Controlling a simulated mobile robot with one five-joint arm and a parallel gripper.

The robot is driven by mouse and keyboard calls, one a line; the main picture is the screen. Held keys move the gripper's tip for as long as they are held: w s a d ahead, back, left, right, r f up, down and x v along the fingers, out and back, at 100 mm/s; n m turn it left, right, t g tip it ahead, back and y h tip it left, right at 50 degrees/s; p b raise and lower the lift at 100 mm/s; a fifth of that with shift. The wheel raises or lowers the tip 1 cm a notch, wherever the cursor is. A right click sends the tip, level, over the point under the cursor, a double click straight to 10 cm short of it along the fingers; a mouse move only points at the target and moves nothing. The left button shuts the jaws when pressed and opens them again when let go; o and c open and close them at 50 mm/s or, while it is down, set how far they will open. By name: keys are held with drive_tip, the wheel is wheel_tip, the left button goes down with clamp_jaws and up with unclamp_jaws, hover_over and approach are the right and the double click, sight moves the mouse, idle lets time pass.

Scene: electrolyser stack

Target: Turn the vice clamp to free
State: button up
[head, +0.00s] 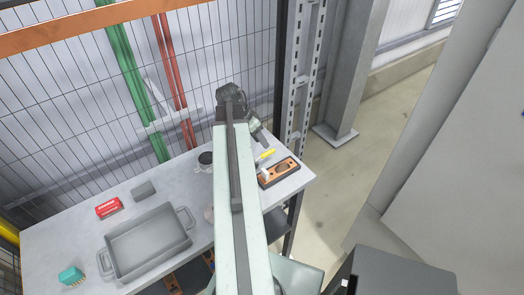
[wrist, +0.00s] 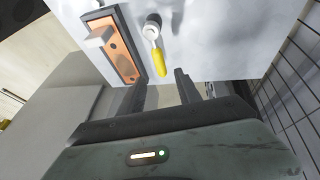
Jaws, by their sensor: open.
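A dark-framed fixture with an orange face (head: 278,172) lies at the right end of the workbench. It also shows at the upper left of the wrist view (wrist: 124,62), with a grey bar across its face. Beside it is a yellow handle (head: 266,154) with a pale round head, clearer in the wrist view (wrist: 159,62). I cannot tell which of these is the vice clamp, or its setting. My gripper (wrist: 163,90) is open, with nothing seen between its fingers. The yellow handle's end shows just beyond the fingertips, apparently apart from them. My arm hides part of the bench.
On the workbench (head: 75,225) are a grey tray (head: 147,243), a red box (head: 108,208), a grey block (head: 143,190), a teal item (head: 71,275) and a dark cup (head: 205,159). Wire mesh (head: 60,120) stands behind. Open floor (head: 330,205) lies to the right.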

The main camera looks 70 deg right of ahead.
sight(264, 155)
drive_tip(key=b+x, duration=0.5)
drive_tip(key=x, duration=0.1)
drive_tip(key=shift+f, duration=0.4)
drive_tip(key=shift+r, duration=0.15)
clamp_jaws()
idle(0.7)
